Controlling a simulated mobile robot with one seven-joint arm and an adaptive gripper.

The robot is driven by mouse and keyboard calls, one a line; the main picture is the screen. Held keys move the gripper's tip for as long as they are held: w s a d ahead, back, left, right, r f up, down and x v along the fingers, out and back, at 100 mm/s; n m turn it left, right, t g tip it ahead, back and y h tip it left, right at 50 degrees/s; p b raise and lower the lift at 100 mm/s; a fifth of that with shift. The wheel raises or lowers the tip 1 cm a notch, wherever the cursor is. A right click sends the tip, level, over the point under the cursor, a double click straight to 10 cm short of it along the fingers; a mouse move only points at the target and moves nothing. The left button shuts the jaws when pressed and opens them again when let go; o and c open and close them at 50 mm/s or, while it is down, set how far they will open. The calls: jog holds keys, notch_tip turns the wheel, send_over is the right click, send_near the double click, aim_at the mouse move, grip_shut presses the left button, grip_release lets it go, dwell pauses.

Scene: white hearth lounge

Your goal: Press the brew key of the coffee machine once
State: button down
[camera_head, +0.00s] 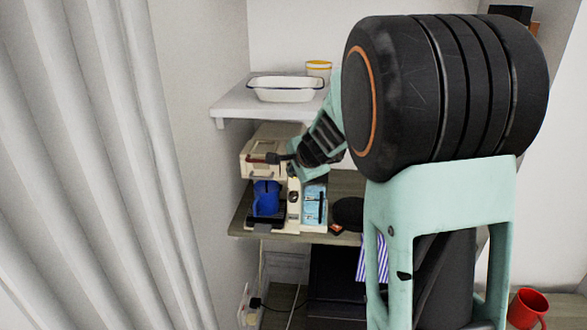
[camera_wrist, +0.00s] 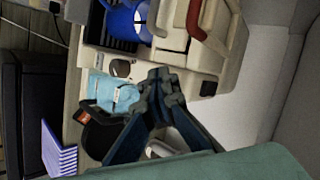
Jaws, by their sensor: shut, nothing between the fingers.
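The cream coffee machine (camera_head: 262,145) stands on a wooden shelf, with a blue mug (camera_head: 266,196) under its head. In the wrist view the machine (camera_wrist: 172,60) lies sideways, with the mug (camera_wrist: 122,22) at the top. A red-brown handle (camera_wrist: 197,18) shows on its front. A round silver and dark part (camera_wrist: 120,68) sits on its body; I cannot tell whether this is the brew key. My gripper (camera_head: 279,158) is in front of the machine's upper part. Its fingertips (camera_wrist: 166,82) are shut and empty, close to the front; contact cannot be told.
A white shelf (camera_head: 230,105) above holds an enamel dish (camera_head: 286,90) and a yellow-rimmed tub (camera_head: 318,68). A light-blue patterned pack (camera_head: 314,205) and a black round object (camera_head: 348,212) are right of the machine. A striped cloth (camera_head: 372,260) hangs below. A red mug (camera_head: 527,308) stands lower right.

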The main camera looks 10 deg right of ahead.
dwell(0.3)
jog(key=shift+s+a, duration=0.25)
jog(key=shift+s, duration=0.55)
jog(key=shift+s, duration=0.1)
jog(key=s, duration=0.1)
jog(key=s+a, duration=0.1)
jog(key=s, duration=0.2)
jog(key=shift+s+a, duration=0.3)
